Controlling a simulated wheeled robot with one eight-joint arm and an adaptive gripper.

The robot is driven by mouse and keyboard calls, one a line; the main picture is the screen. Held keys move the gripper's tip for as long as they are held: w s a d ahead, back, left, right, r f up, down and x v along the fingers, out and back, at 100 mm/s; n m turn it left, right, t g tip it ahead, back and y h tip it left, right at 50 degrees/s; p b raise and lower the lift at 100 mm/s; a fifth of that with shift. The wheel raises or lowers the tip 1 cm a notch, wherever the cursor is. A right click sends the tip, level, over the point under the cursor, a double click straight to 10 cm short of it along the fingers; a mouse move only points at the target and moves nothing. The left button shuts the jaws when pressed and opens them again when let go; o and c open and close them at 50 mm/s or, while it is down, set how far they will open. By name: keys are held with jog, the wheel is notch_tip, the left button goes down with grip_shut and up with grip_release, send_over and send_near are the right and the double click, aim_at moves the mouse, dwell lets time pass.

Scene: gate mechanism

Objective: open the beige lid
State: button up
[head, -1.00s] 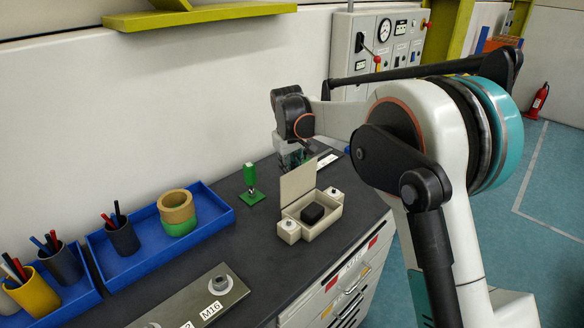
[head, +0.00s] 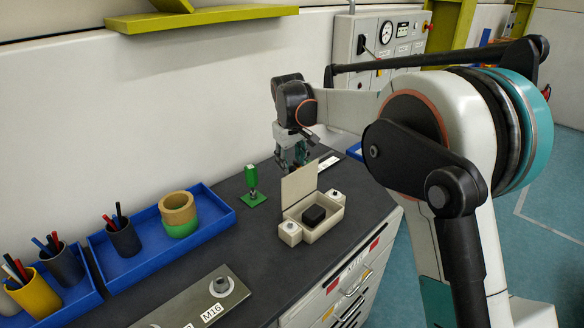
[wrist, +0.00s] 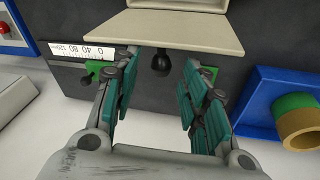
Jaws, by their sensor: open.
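The beige lid (head: 299,183) stands upright, raised at the back of the small beige box (head: 328,222), whose inside is exposed with a black block (head: 313,214) in it. In the wrist view the lid (wrist: 180,28) shows as a pale panel across the top. My gripper (head: 296,158) is behind the lid, on the wall side, and its tips are partly hidden there. In the wrist view my gripper (wrist: 160,72) is open, with a finger on each side and nothing held. A dark rounded knob (wrist: 160,63) shows between the fingertips below the lid's edge; I cannot tell what it belongs to.
A green stand (head: 252,186) is left of the box. A blue tray (head: 140,256) with a pen cup and stacked rings (head: 178,208) lies farther left. A metal plate (head: 208,300) is at the front. The wall is close behind my gripper.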

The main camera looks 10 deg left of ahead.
jog(key=v, duration=0.8)
jog(key=shift+r, duration=0.15)
jog(key=shift+s, duration=0.1)
jog(key=shift+c, duration=0.2)
